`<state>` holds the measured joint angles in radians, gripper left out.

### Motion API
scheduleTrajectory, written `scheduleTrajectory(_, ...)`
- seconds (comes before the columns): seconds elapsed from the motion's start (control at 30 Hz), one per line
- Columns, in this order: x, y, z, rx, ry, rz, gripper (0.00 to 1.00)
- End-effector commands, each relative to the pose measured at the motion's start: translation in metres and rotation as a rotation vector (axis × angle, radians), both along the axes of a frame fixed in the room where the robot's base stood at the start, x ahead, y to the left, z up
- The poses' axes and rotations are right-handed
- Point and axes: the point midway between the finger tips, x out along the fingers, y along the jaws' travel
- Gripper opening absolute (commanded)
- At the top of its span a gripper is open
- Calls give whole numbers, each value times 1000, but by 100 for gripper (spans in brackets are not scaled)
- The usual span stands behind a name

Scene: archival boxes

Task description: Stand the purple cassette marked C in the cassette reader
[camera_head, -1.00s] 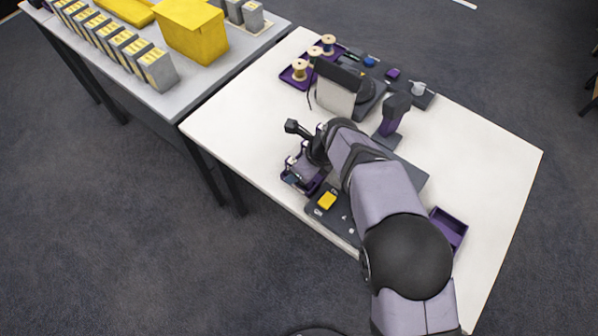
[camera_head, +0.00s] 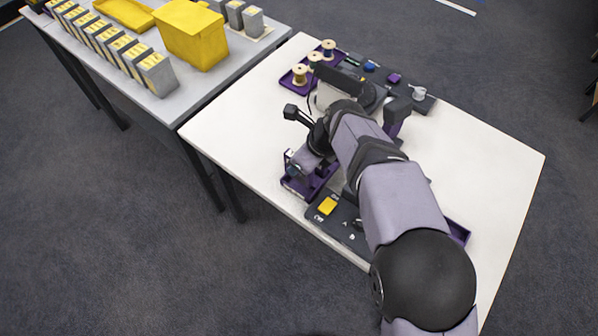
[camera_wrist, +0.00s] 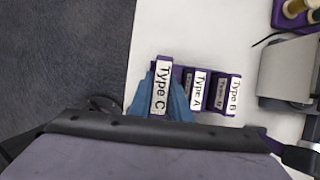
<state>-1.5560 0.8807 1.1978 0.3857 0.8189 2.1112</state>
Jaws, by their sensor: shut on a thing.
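The purple cassette marked C (camera_wrist: 161,88) is between the bluish fingers of my gripper (camera_wrist: 162,97) in the wrist view, its white "Type C" label facing the camera. My gripper is shut on it. The label looks larger than its neighbours', so the cassette appears raised; whether its lower end is clear of the rack is hidden. Cassettes marked A (camera_wrist: 198,90) and B (camera_wrist: 232,95) stand just to the right. In the head view, my gripper (camera_head: 302,164) is over the purple rack (camera_head: 312,188) near the table's front-left edge. I cannot surely identify the cassette reader.
A purple tray with spools (camera_head: 301,76) and a dark tray with a white cup (camera_head: 418,93) are at the back. A dark upright device (camera_head: 397,115) stands behind my arm.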

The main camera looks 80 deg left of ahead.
Motion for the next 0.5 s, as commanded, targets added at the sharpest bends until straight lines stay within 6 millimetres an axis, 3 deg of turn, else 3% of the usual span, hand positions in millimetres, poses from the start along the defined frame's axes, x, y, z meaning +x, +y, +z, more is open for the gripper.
scheduleTrajectory(0.2,0,1,32,4,1,0,0)
scheduleTrajectory(0.5,2,0,47,1,-1,-3,0)
